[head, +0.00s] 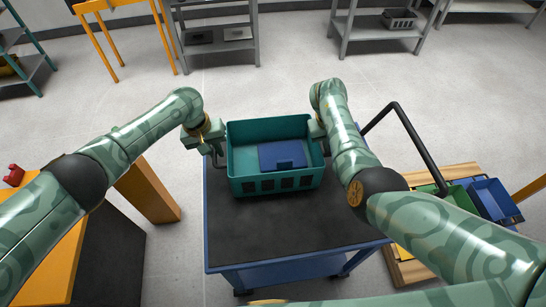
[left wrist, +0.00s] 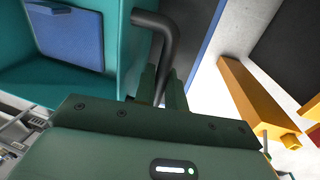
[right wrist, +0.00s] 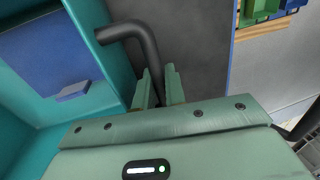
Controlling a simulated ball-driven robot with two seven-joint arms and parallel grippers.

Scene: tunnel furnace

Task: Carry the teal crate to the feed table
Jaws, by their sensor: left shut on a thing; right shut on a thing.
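The teal crate (head: 243,180) is in front of me in the head view, over the far part of a dark-topped blue cart (head: 290,232). A blue block-like thing (head: 283,154) lies inside it. I cannot tell whether the crate rests on the cart or hangs just above it. My left gripper (head: 217,149) is shut on the crate's left handle, a dark bent bar (left wrist: 168,32) in the left wrist view. My right gripper (head: 318,133) is shut on the right handle, seen in the right wrist view (right wrist: 132,32). I cannot tell which table is the feed table.
An orange and black structure (head: 150,190) stands left of the cart. A wooden pallet (head: 462,172) with green and blue bins (head: 494,199) and a black bar (head: 415,135) are at the right. Grey shelves (head: 215,40) and an orange-legged stand (head: 100,45) are behind. Bare floor lies beyond the cart.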

